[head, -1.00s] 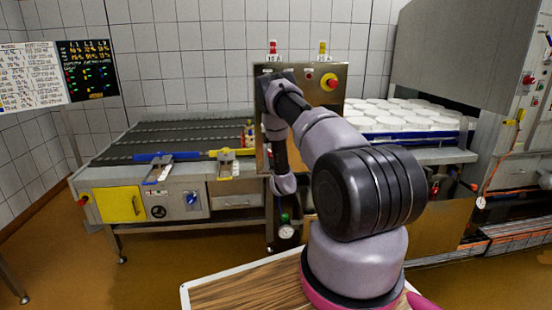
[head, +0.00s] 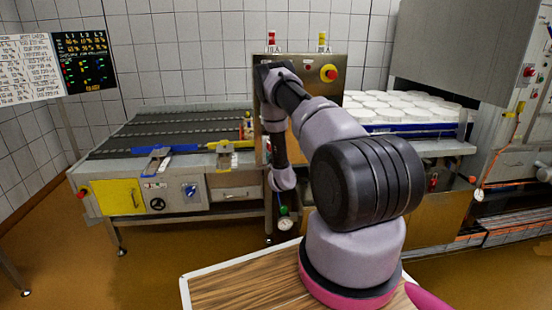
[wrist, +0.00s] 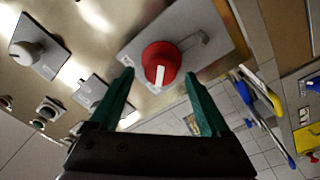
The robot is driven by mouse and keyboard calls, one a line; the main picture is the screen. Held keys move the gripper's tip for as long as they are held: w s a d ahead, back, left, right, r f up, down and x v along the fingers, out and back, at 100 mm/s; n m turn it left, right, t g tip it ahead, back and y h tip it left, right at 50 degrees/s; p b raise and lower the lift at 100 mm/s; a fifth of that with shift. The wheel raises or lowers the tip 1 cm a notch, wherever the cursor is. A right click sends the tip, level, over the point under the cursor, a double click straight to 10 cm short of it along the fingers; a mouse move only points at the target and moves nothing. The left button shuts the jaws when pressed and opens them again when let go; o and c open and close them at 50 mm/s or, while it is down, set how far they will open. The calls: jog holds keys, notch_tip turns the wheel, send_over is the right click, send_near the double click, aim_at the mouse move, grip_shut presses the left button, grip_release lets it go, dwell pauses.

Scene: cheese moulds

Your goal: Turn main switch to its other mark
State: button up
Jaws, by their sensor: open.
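The main switch appears to be the red round knob (wrist: 162,63) with a white pointer bar, on a grey plate (wrist: 205,38) in the wrist view. The white bar points toward the bottom of the picture, toward my gripper. My gripper (wrist: 159,76) is open, its two green fingers on either side of the knob's near edge. I cannot tell whether the fingertips reach past the knob's face, and I see no contact.
A white-grey knob (wrist: 30,50) and small buttons sit left of the red knob on the same panel. A conveyor table (head: 170,128) stands left; white moulds (head: 400,105) lie right.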

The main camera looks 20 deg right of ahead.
jog(key=v, duration=0.8)
jog(key=shift+s, duration=0.2)
jog(key=shift+d, duration=0.1)
